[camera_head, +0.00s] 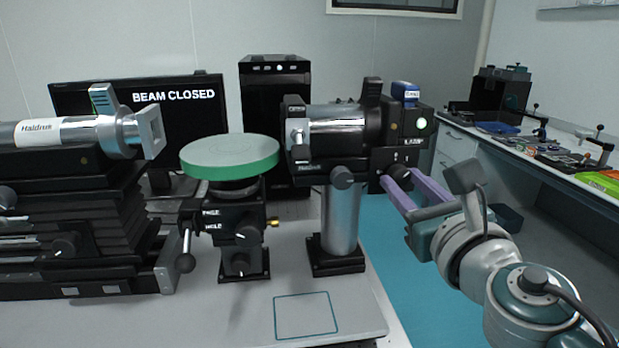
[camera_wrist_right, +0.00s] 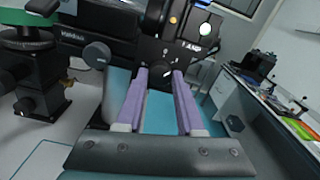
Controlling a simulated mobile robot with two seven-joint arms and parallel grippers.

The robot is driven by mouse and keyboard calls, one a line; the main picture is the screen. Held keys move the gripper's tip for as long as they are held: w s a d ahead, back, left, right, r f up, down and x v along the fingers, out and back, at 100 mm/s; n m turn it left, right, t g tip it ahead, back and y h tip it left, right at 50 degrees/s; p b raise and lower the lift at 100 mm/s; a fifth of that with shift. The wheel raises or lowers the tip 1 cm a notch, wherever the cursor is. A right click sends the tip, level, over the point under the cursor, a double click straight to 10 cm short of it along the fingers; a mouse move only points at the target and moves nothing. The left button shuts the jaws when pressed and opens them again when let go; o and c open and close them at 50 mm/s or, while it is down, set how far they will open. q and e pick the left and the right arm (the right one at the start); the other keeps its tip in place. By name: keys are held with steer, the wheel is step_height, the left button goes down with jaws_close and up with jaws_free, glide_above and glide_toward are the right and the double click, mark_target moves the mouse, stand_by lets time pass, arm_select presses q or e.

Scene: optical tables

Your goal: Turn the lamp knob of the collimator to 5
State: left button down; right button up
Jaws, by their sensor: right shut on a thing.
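The collimator (camera_head: 336,126) has a silver barrel and black housing, and stands on a silver post at the table's right end. A green-white light glows on its end face, and a "LAMP" label sits below it. My right gripper (camera_head: 400,178) is at the lower part of that face, its purple fingers on either side of the small dark lamp knob (camera_head: 398,171) and shut on it. In the right wrist view the fingers (camera_wrist_right: 160,72) reach up to the knob below the lit face. The knob's setting is too small to read. My left gripper is out of view.
A monitor (camera_head: 190,120) behind reads "BEAM CLOSED". A side bench (camera_head: 545,165) with tools runs along the right.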

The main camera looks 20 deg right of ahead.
jaws_close()
